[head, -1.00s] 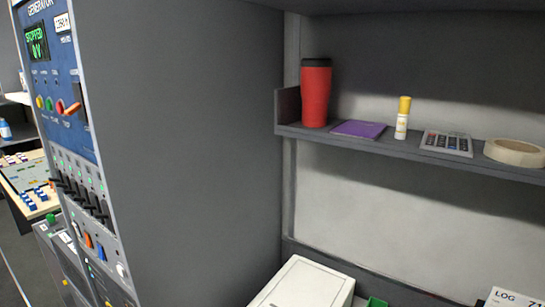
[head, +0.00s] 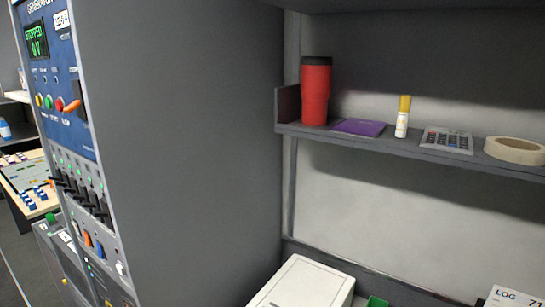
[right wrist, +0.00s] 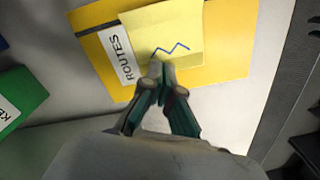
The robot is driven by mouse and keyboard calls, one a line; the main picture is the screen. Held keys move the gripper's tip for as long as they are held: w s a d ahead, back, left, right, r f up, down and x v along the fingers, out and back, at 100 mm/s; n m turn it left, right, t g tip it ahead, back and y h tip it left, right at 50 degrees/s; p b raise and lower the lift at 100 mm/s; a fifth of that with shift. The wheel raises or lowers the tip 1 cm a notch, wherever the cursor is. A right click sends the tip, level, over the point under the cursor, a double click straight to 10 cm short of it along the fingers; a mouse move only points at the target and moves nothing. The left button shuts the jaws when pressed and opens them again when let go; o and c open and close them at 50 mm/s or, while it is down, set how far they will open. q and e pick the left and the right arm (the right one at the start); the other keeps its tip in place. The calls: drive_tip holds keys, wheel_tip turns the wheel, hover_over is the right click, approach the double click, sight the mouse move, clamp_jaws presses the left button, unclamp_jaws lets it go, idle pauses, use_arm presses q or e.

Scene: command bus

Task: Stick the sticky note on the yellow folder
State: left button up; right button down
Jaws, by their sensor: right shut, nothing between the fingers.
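In the right wrist view, the yellow folder (right wrist: 228,45) lies on a pale surface, with a white label reading ROUTES (right wrist: 116,53) at its left. The pale yellow sticky note (right wrist: 180,28), with a blue zigzag line on it, lies over the middle of the folder, slightly tilted. My right gripper (right wrist: 162,70) is shut and empty, its fingertips at the note's lower edge; I cannot tell whether they touch it. The head view shows neither the folder nor the note. My left gripper is not in view.
A green object (right wrist: 22,98) lies left of the folder. In the head view, a shelf (head: 400,148) holds a red tumbler (head: 315,92), purple pad (head: 359,127), glue bottle (head: 402,118), calculator (head: 447,140) and tape roll (head: 515,150). A tall grey cabinet (head: 185,130) stands at left.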

drive_tip(key=shift+f+b, duration=0.4)
drive_tip(key=shift+f, duration=0.3)
drive_tip(key=shift+r, duration=0.1)
idle(0.6)
drive_tip(key=shift+r+p, duration=2.45)
drive_tip(key=shift+p, duration=0.35)
